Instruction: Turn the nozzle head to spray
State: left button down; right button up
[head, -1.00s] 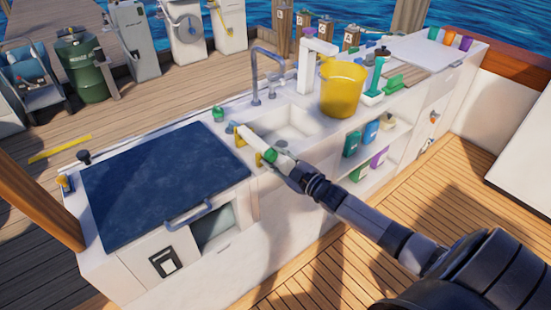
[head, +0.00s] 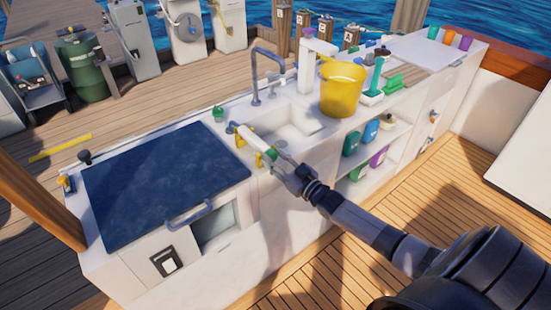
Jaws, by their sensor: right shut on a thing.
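A white spray nozzle (head: 258,140) with a green band near its right end lies at the front edge of the counter, in front of the sink. Yellow holder pieces (head: 241,141) stand beside it. My right gripper (head: 280,164) is shut on the nozzle's near right end, around the nozzle head. The gripper hides much of that head, and its setting is too small to read. My left gripper is not in view.
The counter has a sink (head: 288,124) with a grey tap (head: 255,75). A yellow bucket (head: 343,90) stands to the right. A dark blue hatch lid (head: 165,180) covers the left part. Bottles sit on a shelf below the bucket.

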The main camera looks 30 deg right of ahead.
jog(key=m, duration=0.5)
jog(key=shift+f+h, duration=0.1)
jog(key=shift+h, duration=0.2)
jog(key=m, duration=0.4)
jog(key=shift+m+t+h, duration=0.3)
jog(key=shift+h, duration=0.1)
jog(key=shift+m, duration=0.3)
jog(key=o, duration=1.2)
jog(key=shift+c, duration=0.2)
jog(key=shift+s, duration=0.1)
jog(key=s+f, duration=0.1)
jog(key=s, duration=1)
jog(key=shift+s+d+f, duration=0.15)
jog(key=shift+s+d, duration=0.25)
jog(key=shift+d, duration=0.05)
